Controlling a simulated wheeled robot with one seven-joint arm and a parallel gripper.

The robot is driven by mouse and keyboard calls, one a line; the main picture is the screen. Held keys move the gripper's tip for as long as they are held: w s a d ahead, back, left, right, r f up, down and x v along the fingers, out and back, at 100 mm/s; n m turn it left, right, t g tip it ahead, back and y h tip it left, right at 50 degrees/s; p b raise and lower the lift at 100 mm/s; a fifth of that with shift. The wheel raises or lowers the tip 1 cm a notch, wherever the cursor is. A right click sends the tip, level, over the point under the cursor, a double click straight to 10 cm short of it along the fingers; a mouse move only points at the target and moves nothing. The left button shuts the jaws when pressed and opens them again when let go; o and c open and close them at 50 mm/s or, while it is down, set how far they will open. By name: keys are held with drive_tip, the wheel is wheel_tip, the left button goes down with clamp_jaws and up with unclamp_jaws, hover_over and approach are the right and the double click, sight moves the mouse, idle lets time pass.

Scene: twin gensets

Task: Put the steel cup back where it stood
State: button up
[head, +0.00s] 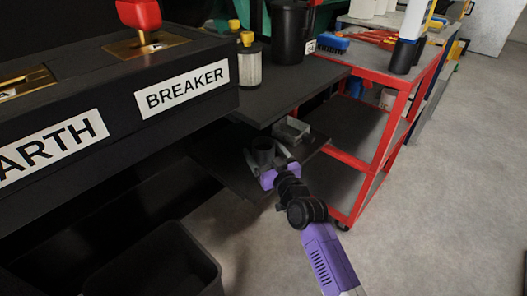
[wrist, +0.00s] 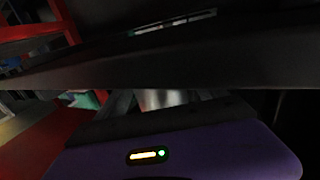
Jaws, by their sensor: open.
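The steel cup (head: 263,148) looks dark grey and stands upright on a low dark shelf (head: 233,172) below the worktop. My gripper (head: 269,163) is at the cup's near side, with its jaws open and a finger to either side of the cup. In the wrist view a bright strip of the cup (wrist: 163,98) shows between the fingers, just past my purple gripper body. The rest of it is hidden there by the gripper and a dark edge above. I cannot tell whether the fingers touch the cup.
A grey box (head: 291,130) stands on the shelf just behind the cup. A red cart (head: 373,150) stands close on the right. Open floor (head: 440,200) lies further right.

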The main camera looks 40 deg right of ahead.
drive_tip(key=s+a+f+n+y, duration=0.1)
drive_tip(key=s+a, duration=0.5)
drive_tip(key=s, duration=0.3)
drive_tip(key=s+a+f+g+y, duration=0.1)
drive_tip(key=s+a+f, duration=0.1)
drive_tip(key=s+a, duration=0.45)
drive_tip(key=s+a+f+n+y, duration=0.1)
drive_tip(key=s+a, duration=0.3)
drive_tip(key=s, duration=0.7)
drive_tip(key=s+a+r+y, duration=0.1)
drive_tip(key=s+a+r, duration=0.1)
drive_tip(key=s, duration=0.2)
drive_tip(key=s+a+r+n+y, duration=0.1)
drive_tip(key=s+a+r, duration=0.1)
drive_tip(key=s, duration=0.3)
drive_tip(key=s+a+r+n+g+y, duration=0.1)
drive_tip(key=s+a, duration=0.3)
drive_tip(key=shift+s+a+r, duration=0.25)
drive_tip(key=shift+s+r, duration=0.1)
drive_tip(key=shift+r, duration=0.05)
drive_tip(key=shift+p, duration=0.3)
